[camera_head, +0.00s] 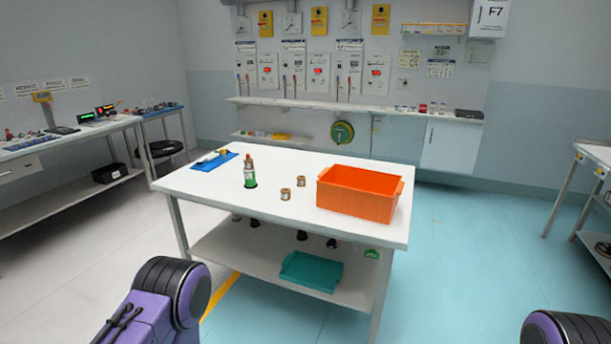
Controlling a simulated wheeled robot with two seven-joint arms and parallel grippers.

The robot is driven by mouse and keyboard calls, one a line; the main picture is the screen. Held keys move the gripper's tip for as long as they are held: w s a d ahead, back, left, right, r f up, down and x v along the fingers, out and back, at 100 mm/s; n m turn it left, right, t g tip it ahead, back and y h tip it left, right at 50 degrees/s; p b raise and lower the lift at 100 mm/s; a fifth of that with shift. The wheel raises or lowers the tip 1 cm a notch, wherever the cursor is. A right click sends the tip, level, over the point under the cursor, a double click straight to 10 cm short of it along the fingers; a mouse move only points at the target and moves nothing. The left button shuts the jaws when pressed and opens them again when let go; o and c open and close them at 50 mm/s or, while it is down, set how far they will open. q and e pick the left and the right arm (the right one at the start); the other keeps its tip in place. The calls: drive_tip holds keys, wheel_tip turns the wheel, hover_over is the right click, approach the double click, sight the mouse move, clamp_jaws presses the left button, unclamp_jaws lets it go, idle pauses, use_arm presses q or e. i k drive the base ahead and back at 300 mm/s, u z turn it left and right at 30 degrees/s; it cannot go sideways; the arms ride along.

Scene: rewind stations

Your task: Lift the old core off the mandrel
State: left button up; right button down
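An upright piece with a green lower part and a brownish, narrower top (249,172) stands on the white table (230,215), left of its middle. It looks like the mandrel with a core on it, but it is too small to tell which part is which. Two small brown and pale ring-like pieces, one nearer (285,194) and one farther (301,181), stand on the table to its right. Neither gripper is in view; only purple and black parts of my arms show at the bottom left and bottom right.
An open orange crate (355,205) stands at the table's right end. A blue mat (214,162) with a tool lies at the back left. A teal tray (311,271) sits on the lower shelf. Side benches stand left and right. The table's front strip is clear.

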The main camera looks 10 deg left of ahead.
sight(247, 164)
drive_tip(key=u, duration=1)
drive_tip(key=i, duration=1.65)
drive_tip(key=z, duration=0.8)
